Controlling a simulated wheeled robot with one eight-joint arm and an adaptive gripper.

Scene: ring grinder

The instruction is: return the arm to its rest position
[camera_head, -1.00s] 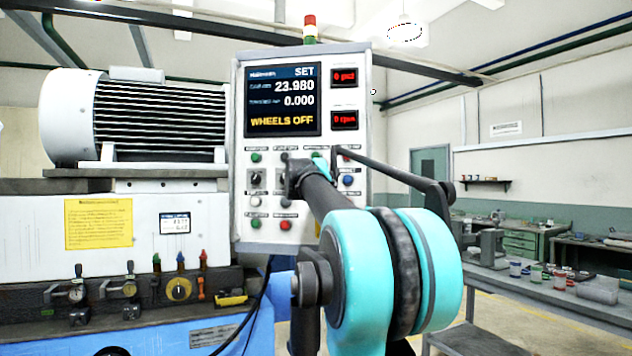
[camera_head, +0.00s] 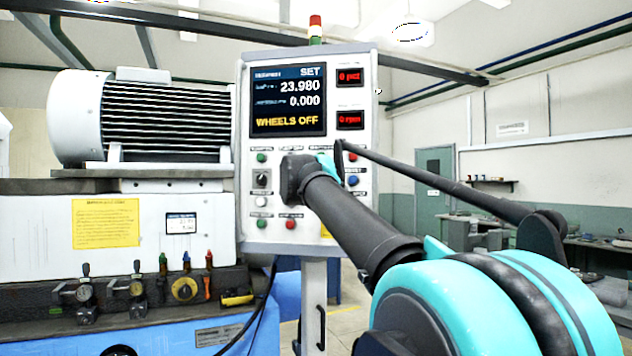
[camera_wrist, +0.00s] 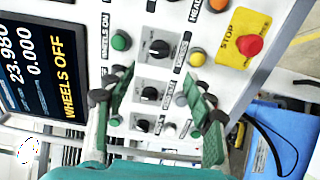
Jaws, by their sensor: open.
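My arm, black and turquoise, fills the lower right of the head view, its far end in front of the control panel (camera_head: 292,222). In the wrist view my gripper (camera_wrist: 155,93) is open and empty, its two green fingers apart before the panel's knobs and buttons. The gripper's fingers are mostly hidden behind my arm in the head view. The panel's screen (camera_head: 288,100) reads SET, 23.980, 0.000 and WHEELS OFF; it also shows in the wrist view (camera_wrist: 38,55). A red STOP button (camera_wrist: 249,45) on a yellow plate is right of the fingers. I cannot tell whether the fingertips touch the panel.
The grinder with its grey motor (camera_head: 150,118) stands at the left, with a row of levers and knobs (camera_head: 183,289) below. Workbenches (camera_head: 590,243) stand along the back right. A black cable (camera_head: 262,305) hangs below the panel. Some floor (camera_head: 345,322) shows beside the panel's post.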

